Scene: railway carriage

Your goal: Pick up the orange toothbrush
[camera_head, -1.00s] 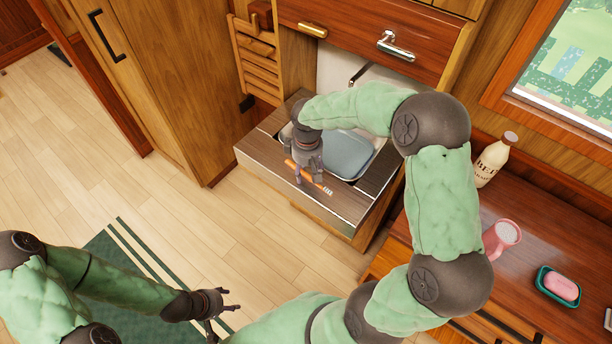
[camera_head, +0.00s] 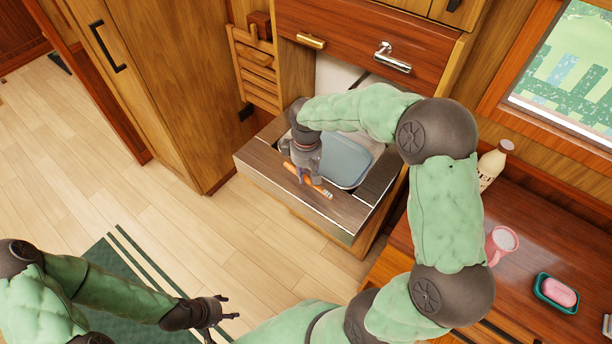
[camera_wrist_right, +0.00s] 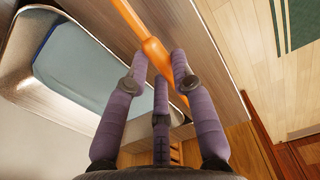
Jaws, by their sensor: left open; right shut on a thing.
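The orange toothbrush (camera_head: 319,187) lies along the front wooden ledge of the pull-out washbasin unit (camera_head: 350,210), its bristle end toward the lower right. My right gripper (camera_head: 303,178) comes down over the toothbrush near its middle. In the right wrist view the toothbrush (camera_wrist_right: 152,45) passes between the purple fingers of the right gripper (camera_wrist_right: 162,75), which is shut on it. I cannot tell whether the toothbrush is clear of the ledge. My left gripper (camera_head: 226,308) is open and empty, low over the floor at the lower left.
A grey-blue basin (camera_head: 345,160) sits in the unit behind the toothbrush. On the wooden counter at the right stand a bottle (camera_head: 493,163), a pink mug (camera_head: 500,245) and a teal soap dish with pink soap (camera_head: 557,292). A tall cabinet (camera_head: 160,90) stands at the left.

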